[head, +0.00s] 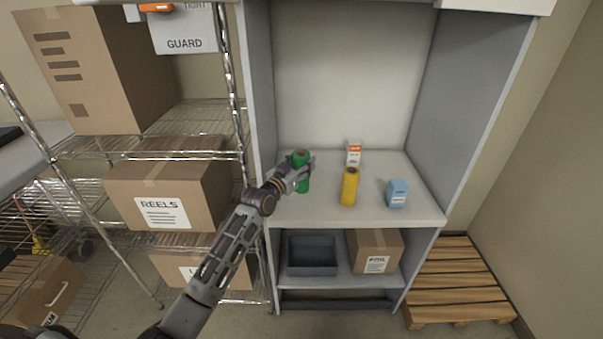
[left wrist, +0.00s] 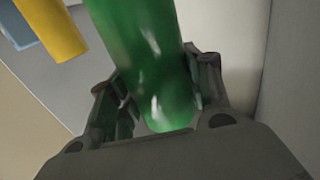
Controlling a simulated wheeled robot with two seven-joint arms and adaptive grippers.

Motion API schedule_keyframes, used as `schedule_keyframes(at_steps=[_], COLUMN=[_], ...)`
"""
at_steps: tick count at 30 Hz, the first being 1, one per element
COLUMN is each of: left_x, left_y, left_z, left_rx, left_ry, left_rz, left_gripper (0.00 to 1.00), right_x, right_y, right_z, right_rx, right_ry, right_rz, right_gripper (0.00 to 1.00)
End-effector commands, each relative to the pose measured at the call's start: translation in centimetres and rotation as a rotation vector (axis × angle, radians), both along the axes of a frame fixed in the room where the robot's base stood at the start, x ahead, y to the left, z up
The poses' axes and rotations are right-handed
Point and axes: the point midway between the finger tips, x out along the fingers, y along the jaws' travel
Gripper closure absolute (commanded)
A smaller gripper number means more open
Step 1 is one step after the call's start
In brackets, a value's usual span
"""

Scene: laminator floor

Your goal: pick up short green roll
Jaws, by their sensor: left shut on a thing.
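The short green roll (head: 302,172) stands upright at the left side of the grey cabinet shelf (head: 325,208). It also fills the middle of the left wrist view (left wrist: 150,60), between my fingers. My left gripper (head: 300,170) is shut on it. I cannot tell whether the roll's lower end touches the shelf. My right gripper is not in view.
The cabinet's left wall (head: 258,80) is close to my gripper. Below are a dark bin (head: 312,270) and a carton (head: 374,252).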

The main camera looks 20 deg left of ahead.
Motion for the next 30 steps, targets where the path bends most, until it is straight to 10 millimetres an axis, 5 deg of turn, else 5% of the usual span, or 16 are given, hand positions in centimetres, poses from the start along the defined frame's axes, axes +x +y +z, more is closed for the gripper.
schedule_keyframes(at_steps=[7, 30], left_x=[0.0, 0.0], left_y=[0.0, 0.0], left_z=[2.2, 2.4], left_rx=[-0.001, -0.002], left_ry=[-0.003, -0.003], left_rz=[0.000, 0.000], left_gripper=[0.84, 0.84], right_x=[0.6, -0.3], right_y=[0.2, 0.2], right_z=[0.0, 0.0], right_rx=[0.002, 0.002], right_ry=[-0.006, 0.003], right_rz=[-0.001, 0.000], right_gripper=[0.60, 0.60])
